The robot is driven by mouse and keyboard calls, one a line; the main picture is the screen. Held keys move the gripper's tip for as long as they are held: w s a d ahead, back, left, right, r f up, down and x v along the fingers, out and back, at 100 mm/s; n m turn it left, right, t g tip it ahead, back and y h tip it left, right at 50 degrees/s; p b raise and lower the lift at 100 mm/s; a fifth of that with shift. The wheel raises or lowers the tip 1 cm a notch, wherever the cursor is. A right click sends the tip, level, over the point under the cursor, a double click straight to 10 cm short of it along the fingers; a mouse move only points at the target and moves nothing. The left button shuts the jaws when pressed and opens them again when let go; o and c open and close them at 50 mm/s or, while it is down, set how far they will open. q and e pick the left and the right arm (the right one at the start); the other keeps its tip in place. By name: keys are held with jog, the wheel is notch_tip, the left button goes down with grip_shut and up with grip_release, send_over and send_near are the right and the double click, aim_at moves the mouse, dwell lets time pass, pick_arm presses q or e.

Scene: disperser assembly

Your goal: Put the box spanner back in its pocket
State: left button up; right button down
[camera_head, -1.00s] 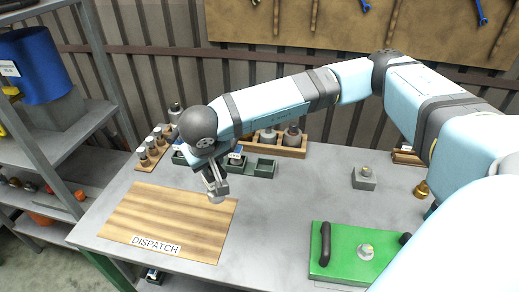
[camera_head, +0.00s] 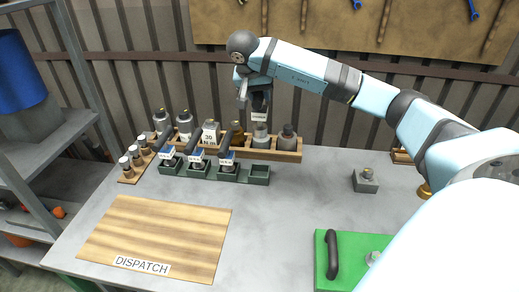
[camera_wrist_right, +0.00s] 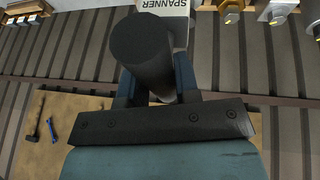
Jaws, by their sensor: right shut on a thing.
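My right gripper (camera_head: 243,96) is raised above the back row of the bench, close to the wall. In the right wrist view, its jaws (camera_wrist_right: 157,88) are shut around a dark cylinder, which I take to be the box spanner (camera_wrist_right: 145,50). A white label reading SPANNER (camera_wrist_right: 170,8) shows just beyond the cylinder. In the head view a small white label (camera_head: 258,117) sits under a dark part (camera_head: 261,99) beside the gripper. The pocket's opening is hidden, so I cannot tell whether the spanner is inside it. My left gripper is not in view.
A wooden rack (camera_head: 289,156) with several bottle-like parts stands along the back below my gripper. Green trays (camera_head: 259,176) with labelled pieces are in front of it. The DISPATCH board (camera_head: 155,235) is empty. A green plate (camera_head: 322,262) lies at the right.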

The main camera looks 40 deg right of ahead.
notch_tip(320, 180, down, 18)
jog(key=shift+p, duration=0.45)
jog(key=shift+f, duration=0.1)
jog(key=c, duration=0.8)
grip_release()
jog(key=shift+c, duration=0.2)
jog(key=b+v, duration=0.1)
jog(key=v, duration=1.1)
